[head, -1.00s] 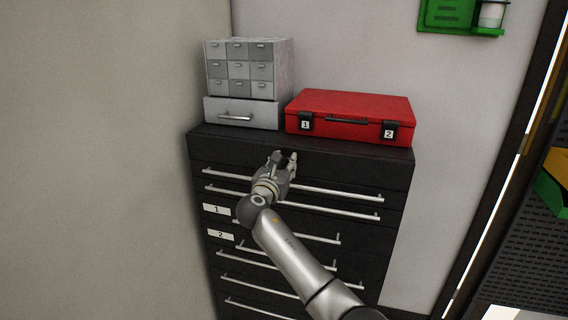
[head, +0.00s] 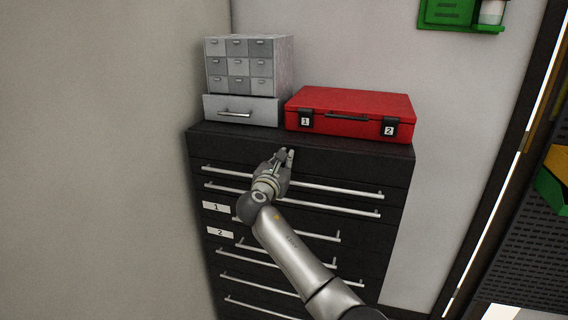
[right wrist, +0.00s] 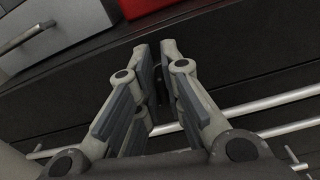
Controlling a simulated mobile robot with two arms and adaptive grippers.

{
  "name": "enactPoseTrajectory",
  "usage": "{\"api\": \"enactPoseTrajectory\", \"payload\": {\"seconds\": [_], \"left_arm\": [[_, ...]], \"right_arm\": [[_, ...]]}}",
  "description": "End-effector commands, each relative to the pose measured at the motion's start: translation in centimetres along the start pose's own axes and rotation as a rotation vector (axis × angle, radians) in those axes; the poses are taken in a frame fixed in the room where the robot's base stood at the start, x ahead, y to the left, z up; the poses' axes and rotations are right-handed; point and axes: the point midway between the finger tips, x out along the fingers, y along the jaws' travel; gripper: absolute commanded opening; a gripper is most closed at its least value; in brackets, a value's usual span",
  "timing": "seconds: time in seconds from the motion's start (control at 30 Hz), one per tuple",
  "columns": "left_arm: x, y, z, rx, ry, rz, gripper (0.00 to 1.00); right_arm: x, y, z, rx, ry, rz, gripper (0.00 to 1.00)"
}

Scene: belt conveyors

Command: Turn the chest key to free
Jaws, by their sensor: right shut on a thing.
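The black chest (head: 350,155) stands against the wall, with long silver handles on its drawers. My right gripper (head: 285,154) is at the chest's top front panel, near its upper middle. In the right wrist view my right gripper (right wrist: 156,65) has its fingertips close together against the dark panel. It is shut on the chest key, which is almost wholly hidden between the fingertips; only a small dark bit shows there. I cannot tell which way the key is turned. My left gripper is not in view.
On the chest stand a red case (head: 350,103) with labelled latches, a grey drawer box (head: 242,110) and a small-parts cabinet (head: 248,66). Drawer handles (head: 340,190) run just below my gripper. A wall is at the left; a dark perforated rack (head: 520,240) is at the right.

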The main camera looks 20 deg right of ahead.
Motion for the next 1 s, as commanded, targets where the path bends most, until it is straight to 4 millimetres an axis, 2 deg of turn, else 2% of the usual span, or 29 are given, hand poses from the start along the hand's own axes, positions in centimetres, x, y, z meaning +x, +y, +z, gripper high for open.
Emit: {"api": "enactPoseTrajectory", "payload": {"seconds": [1.0], "left_arm": [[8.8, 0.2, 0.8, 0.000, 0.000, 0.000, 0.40]], "right_arm": [[0.0, -1.1, -1.1, 0.953, 0.001, 0.000, 0.00]]}}
